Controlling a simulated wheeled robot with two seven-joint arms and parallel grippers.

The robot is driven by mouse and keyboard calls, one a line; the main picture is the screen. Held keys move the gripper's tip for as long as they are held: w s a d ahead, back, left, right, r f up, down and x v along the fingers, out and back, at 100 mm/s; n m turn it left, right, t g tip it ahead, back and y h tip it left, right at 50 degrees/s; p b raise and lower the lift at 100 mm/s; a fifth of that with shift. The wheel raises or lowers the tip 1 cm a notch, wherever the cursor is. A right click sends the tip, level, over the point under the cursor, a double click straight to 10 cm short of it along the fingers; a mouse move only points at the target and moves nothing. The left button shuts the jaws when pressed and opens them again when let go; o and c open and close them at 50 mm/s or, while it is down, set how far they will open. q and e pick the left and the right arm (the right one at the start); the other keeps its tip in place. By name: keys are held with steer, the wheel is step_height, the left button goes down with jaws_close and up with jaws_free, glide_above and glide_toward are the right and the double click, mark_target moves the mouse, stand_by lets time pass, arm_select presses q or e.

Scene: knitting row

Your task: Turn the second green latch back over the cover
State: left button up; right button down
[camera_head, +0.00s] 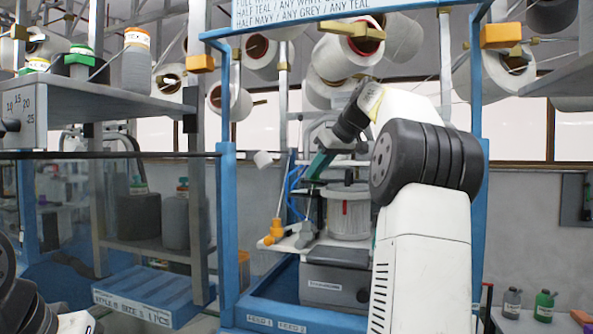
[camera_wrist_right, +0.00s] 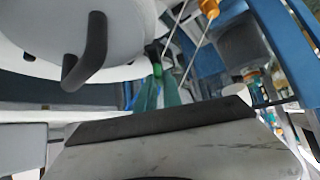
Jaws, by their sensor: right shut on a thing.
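My right arm reaches in from the right in the head view, and its gripper (camera_head: 318,166) points down and left at the knitting machine. In the right wrist view the teal fingers (camera_wrist_right: 160,96) are closed together on a small bright green piece, the green latch (camera_wrist_right: 157,69). Most of the latch is hidden by the fingers. A second green latch cannot be made out. The machine's white ribbed cylinder (camera_head: 348,220) with a red mark stands just below and right of the gripper. I cannot tell which part is the cover. My left gripper is out of view.
Blue posts (camera_head: 228,190) frame the machine on both sides. An orange fitting (camera_head: 275,232) on a thin rod stands left of the cylinder. Yarn cones (camera_head: 350,50) hang above. A blue tray (camera_head: 150,297) lies at lower left. Small bottles (camera_head: 544,305) stand at lower right.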

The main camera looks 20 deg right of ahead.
steer(key=n+y, duration=0.1)
steer(key=n+g, duration=0.1)
steer(key=shift+w+d+n+y, duration=0.2)
steer(key=shift+n+y, duration=0.1)
steer(key=shift+y, duration=0.1)
steer(key=shift+n+g+y, duration=0.4)
steer(key=shift+n+y, duration=0.1)
steer(key=shift+n, duration=0.4)
steer(key=shift+s, duration=0.1)
steer(key=c, duration=1.5)
jaws_free()
steer(key=shift+r, duration=0.1)
